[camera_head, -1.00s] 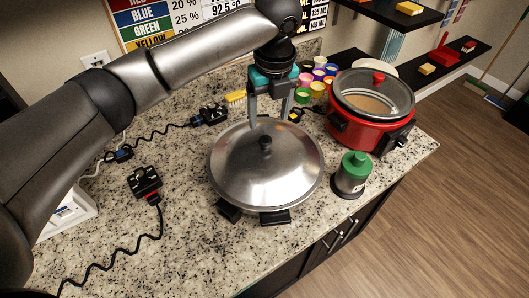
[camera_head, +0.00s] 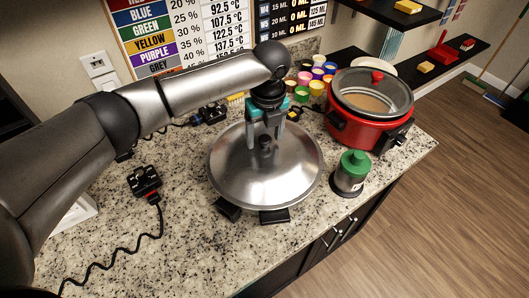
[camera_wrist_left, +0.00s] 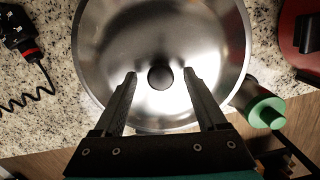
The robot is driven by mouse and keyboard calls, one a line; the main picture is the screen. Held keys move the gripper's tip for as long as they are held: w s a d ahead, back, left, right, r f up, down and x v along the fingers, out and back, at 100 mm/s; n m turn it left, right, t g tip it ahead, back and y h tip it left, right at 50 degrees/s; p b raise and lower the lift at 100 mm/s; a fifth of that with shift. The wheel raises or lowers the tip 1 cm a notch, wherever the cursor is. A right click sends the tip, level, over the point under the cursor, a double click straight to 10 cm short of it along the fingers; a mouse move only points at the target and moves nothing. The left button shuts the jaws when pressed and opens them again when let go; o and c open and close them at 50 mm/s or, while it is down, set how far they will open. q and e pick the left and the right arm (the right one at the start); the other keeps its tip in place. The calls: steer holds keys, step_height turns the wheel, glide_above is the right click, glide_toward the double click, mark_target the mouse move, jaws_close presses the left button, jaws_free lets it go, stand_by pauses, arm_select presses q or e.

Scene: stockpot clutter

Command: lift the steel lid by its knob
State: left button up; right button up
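The steel lid (camera_head: 240,182) is a wide shiny dome lying on the stockpot, whose dark handles (camera_head: 274,216) stick out at the front. Its black knob (camera_head: 265,142) stands at the centre of the lid. My left gripper (camera_head: 264,143) points down over the lid, with its fingers around the level of the knob. In the left wrist view the gripper (camera_wrist_left: 160,76) is open, and the knob (camera_wrist_left: 161,76) shows between the two fingertips with a gap on each side. The lid (camera_wrist_left: 110,60) fills the middle of that view. My right gripper is not in view.
A red slow cooker (camera_head: 368,133) with a glass lid stands to the right. A green-capped container (camera_head: 352,173) stands close to the lid's right edge. Several small coloured cups (camera_head: 316,88) are behind. A black plug with a coiled cord (camera_head: 144,181) lies on the left.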

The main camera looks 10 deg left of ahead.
arm_select(q)
jaws_close()
stand_by(0.4)
steer(key=shift+r, duration=0.1)
stand_by(0.7)
